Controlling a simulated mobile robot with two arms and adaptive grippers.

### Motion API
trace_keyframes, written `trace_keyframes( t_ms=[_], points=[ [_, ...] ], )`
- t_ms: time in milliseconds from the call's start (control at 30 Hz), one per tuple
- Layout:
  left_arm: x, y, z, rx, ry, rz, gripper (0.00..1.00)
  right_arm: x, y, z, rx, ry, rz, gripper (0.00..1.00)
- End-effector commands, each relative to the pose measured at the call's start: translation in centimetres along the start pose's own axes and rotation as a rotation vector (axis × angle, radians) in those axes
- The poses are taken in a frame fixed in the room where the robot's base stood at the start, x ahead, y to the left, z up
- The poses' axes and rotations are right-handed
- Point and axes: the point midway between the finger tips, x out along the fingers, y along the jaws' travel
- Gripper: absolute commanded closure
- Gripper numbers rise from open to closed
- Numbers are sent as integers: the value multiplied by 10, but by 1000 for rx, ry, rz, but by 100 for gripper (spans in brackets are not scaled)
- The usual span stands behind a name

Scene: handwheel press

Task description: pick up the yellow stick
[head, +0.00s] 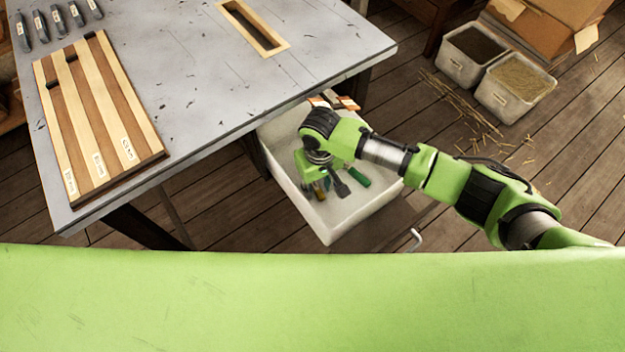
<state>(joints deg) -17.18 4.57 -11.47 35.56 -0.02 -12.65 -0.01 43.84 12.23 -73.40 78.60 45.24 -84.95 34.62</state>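My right gripper (325,188) reaches down into a white bin (345,228) beside the table. Its dark fingers look spread apart, though my wrist hides part of them. A small yellow-brown piece (319,191), perhaps the end of the yellow stick, shows low between the fingers. Most of it is hidden, and I cannot tell whether a finger touches it. A green stick (358,177) lies in the bin just right of the gripper. My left gripper is out of view.
Orange-and-white pieces (347,103) lie at the bin's far end. Two tubs (470,58) stand at the back right.

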Motion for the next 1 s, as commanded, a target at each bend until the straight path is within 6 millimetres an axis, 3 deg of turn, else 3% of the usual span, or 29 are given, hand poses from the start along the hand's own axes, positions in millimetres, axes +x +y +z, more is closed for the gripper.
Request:
trace_keyframes(
  t_ms=[233, 367, 767, 867, 1000],
  points=[
    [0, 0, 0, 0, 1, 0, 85, 2, 0, 0, -1, 1, -1, 68],
    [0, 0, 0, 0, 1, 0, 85, 2, 0, 0, 0, 1, -1, 99],
    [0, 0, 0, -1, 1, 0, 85, -1, 0, 0, -1, 1, -1, 100],
    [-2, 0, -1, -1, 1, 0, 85, -11, 0, -1, 0, 3, -2, 100],
    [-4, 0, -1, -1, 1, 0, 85, -40, -1, -2, -2, 5, -3, 100]
  ],
)
